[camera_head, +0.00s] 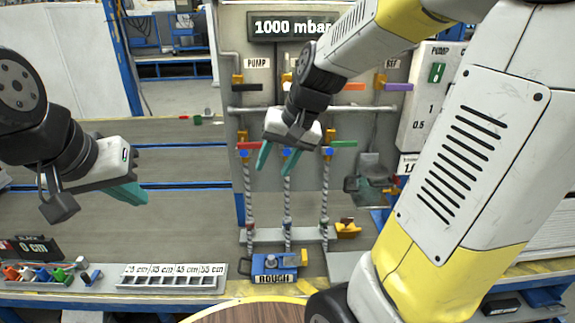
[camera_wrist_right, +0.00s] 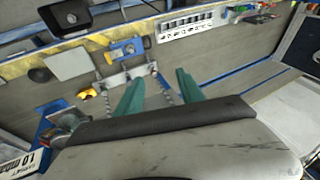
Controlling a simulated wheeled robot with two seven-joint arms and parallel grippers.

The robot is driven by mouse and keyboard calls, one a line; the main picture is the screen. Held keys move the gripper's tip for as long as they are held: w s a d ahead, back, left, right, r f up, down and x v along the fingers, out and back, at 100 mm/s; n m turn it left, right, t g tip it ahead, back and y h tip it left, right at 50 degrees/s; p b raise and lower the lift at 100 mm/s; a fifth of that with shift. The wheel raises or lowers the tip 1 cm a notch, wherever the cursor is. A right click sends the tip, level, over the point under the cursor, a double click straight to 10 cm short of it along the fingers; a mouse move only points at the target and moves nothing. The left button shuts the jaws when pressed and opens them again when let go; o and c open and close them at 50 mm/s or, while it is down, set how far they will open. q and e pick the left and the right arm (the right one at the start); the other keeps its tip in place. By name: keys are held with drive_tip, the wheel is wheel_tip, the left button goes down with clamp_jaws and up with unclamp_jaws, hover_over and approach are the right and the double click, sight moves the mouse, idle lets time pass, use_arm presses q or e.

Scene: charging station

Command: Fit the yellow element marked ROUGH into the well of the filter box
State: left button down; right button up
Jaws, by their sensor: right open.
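The yellow element (camera_head: 348,229) sits on the station's low ledge, right of the hoses; no marking on it can be read. It also shows in the right wrist view (camera_wrist_right: 87,93). The blue filter box (camera_head: 288,262) stands in front of the hoses, with a ROUGH label on its front and a grey knob on top. It also shows in the right wrist view (camera_wrist_right: 127,52). My right gripper (camera_head: 277,164) is open and empty, above and behind the box near the hoses. My left gripper (camera_head: 128,193) hangs at the left, far from both; its fingers overlap in view.
Three hoses (camera_head: 287,200) with coloured valve handles run down the panel. A grey slotted rack (camera_head: 170,281) and small coloured parts lie at the front left. A grey plate (camera_head: 350,265) lies right of the box. My right arm covers much of the right side.

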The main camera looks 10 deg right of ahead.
drive_tip(key=s+d+r+n+t+h, duration=0.1)
drive_tip(key=s+r, duration=0.4)
drive_tip(key=s, duration=0.7)
drive_tip(key=shift+s+d+n+t, duration=0.25)
drive_tip(key=shift+d+n+t, duration=0.35)
drive_tip(key=shift+d+n, duration=0.1)
